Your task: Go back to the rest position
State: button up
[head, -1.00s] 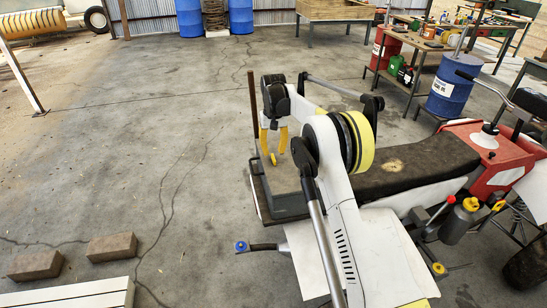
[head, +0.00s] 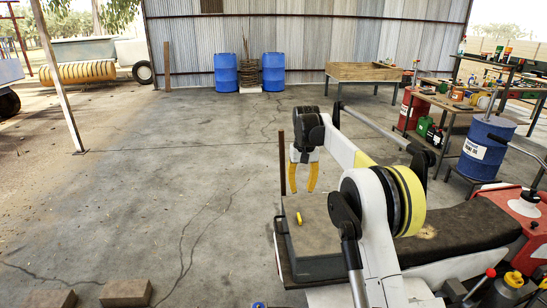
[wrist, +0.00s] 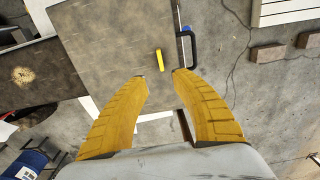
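My gripper (head: 301,178) has yellow fingers and hangs above a grey flat-topped box or platform in the head view. In the wrist view its two fingers (wrist: 158,74) are spread a little apart with nothing between the tips. A small yellow object (head: 299,218) stands on the grey platform (head: 325,240), apart from the fingers. It also shows in the wrist view (wrist: 159,60), beyond the gap between the fingertips.
A dark bench seat (head: 460,232) and a red tank (head: 515,208) lie to the right. A thin brown post (head: 282,165) rises beside the gripper. Blue drums (head: 226,72) stand at the back wall. Bricks (head: 125,292) lie at the lower left.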

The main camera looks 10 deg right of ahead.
jog(key=s+r+t+b, duration=0.1)
jog(key=s+r+t, duration=0.1)
jog(key=s+r, duration=0.65)
jog(key=s+r+t+b, duration=0.2)
jog(key=s+r, duration=0.1)
jog(key=s, duration=1)
jog(key=s+f+t, duration=0.1)
jog(key=s+f, duration=0.2)
jog(key=s, duration=0.4)
jog(key=s+f+t+b, duration=0.1)
jog(key=s+f, duration=0.3)
jog(key=s, duration=0.3)
jog(key=s+f+t, duration=0.1)
jog(key=s+f, duration=0.3)
jog(key=s, duration=0.4)
jog(key=shift+w, duration=0.1)
